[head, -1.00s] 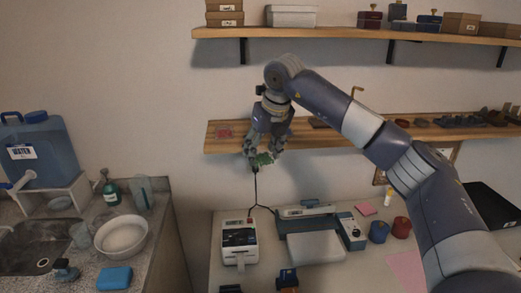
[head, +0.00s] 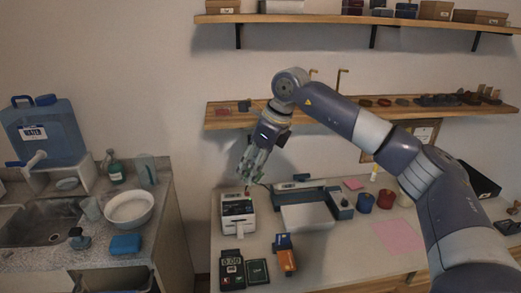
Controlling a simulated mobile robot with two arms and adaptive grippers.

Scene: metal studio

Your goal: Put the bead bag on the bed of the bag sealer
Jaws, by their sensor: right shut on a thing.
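My right gripper (head: 251,172) points down in front of the wall, below the middle shelf. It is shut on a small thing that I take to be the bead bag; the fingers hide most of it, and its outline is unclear. The bag sealer (head: 291,187) is a blue-grey machine with a long bar at the back of the counter. Its pale flat bed (head: 307,217) lies in front of the bar and looks bare. The gripper is above and left of the bed, apart from it, nearest in the picture to the white printer-like device. My left gripper is not in view.
The white device (head: 237,213) stands left of the sealer. A black scale-like box (head: 231,270) and an orange-blue item (head: 286,257) lie in front. Blue (head: 365,202) and red (head: 385,199) spools stand right. The middle shelf (head: 330,113) is above.

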